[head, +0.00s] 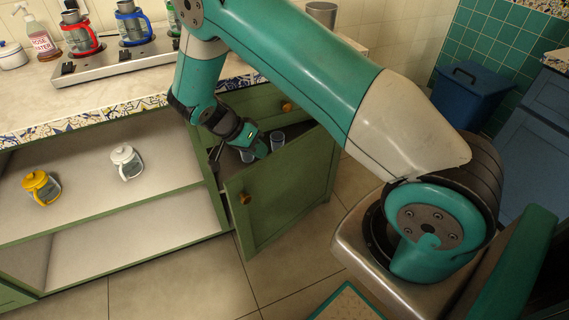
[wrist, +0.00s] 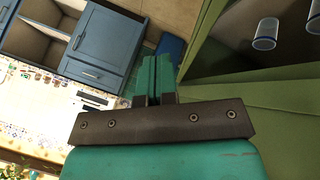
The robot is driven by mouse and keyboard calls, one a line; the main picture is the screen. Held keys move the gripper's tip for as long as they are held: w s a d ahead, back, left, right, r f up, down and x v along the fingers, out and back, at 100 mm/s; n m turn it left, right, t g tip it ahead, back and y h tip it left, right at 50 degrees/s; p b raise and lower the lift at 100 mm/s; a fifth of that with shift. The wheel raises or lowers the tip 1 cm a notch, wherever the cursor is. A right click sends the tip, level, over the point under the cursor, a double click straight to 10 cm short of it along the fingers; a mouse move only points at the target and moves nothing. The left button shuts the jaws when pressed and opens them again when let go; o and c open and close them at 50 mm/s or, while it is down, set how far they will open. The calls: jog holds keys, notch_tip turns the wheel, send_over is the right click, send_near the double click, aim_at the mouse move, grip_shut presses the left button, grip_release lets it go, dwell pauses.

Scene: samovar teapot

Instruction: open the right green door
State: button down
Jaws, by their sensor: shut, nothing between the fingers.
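The right green door (head: 282,190) stands partly open, swung out from the cabinet. Its round orange-brown knob (head: 245,198) is on the door's outer face near its free edge. My gripper (head: 262,150) is behind the door's top edge, at the cabinet opening. In the wrist view my gripper (wrist: 154,75) has its fingers together with nothing between them. The door (wrist: 275,115) shows there to the right of the fingers. I cannot tell from these frames whether the gripper touches the door.
Glass cups (head: 278,141) stand inside the cabinet behind the door. A yellow teapot (head: 41,187) and a white teapot (head: 126,162) sit on the open shelf at left. A blue bin (head: 472,92) stands at back right. Tiled floor (head: 180,285) is clear in front.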

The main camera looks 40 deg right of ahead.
jog(key=s+d+f, duration=0.6)
jog(key=f, duration=0.1)
jog(key=shift+s+d+f, duration=0.25)
jog(key=shift+s+f, duration=0.1)
jog(key=shift+s, duration=0.05)
dwell(1.7)
